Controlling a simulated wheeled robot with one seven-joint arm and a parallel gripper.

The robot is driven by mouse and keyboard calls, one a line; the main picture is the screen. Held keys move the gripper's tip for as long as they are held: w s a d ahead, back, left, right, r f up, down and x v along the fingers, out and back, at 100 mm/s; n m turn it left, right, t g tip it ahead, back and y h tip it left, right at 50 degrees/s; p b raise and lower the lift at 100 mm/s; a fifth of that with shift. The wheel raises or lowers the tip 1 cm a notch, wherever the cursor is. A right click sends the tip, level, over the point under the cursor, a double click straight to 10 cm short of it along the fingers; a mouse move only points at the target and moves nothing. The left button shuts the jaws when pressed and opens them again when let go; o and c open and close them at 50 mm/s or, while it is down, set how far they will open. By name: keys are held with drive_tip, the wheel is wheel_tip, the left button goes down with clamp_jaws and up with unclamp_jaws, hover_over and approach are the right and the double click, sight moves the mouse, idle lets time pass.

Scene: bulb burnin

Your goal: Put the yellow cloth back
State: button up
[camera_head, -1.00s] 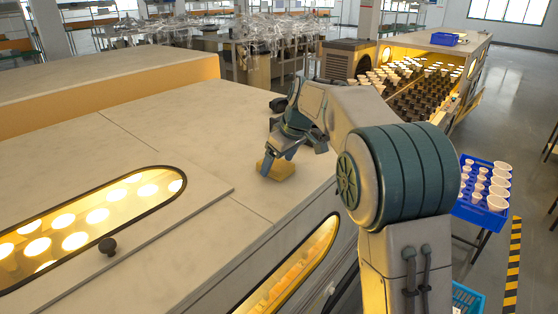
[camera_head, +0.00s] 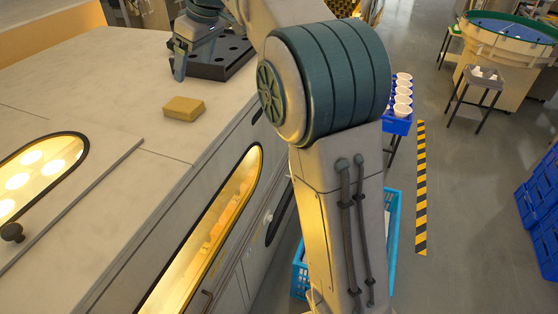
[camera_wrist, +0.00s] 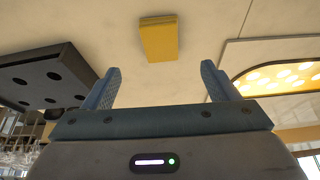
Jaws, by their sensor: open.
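The yellow cloth (camera_head: 184,108), a small folded block, lies flat on the pale top of the long cabinet (camera_head: 90,75), near its front edge. In the wrist view the cloth (camera_wrist: 158,40) lies beyond the fingertips, roughly centred between them, with a gap. My gripper (camera_wrist: 160,70) is open, with nothing between its fingers. In the head view my gripper (camera_head: 181,62) is above the cabinet top, behind the cloth and apart from it; one finger shows clearly and my arm hides part of the wrist.
A black block with round holes (camera_head: 222,68) sits on the cabinet top close to my gripper; it also shows at left in the wrist view (camera_wrist: 50,75). A lit window with a black knob (camera_head: 12,232) is at left. A blue crate (camera_head: 392,240) stands on the floor.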

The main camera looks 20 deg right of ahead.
drive_tip(key=s+d+f+m+h, duration=0.1)
drive_tip(key=s+d+f+m, duration=0.2)
drive_tip(key=s, duration=0.7)
drive_tip(key=s+d+f+m+h, duration=0.1)
drive_tip(key=s+d+f+m, duration=0.2)
drive_tip(key=s+d+f, duration=0.3)
drive_tip(key=s+d+f+m+h, duration=0.1)
drive_tip(key=s+d+f+m, duration=0.3)
drive_tip(key=s+f, duration=0.4)
drive_tip(key=s, duration=0.6)
drive_tip(key=shift+s+d+t, duration=0.25)
drive_tip(key=shift+s+t, duration=0.1)
drive_tip(key=shift+t, duration=0.05)
drive_tip(key=shift+f, duration=0.1)
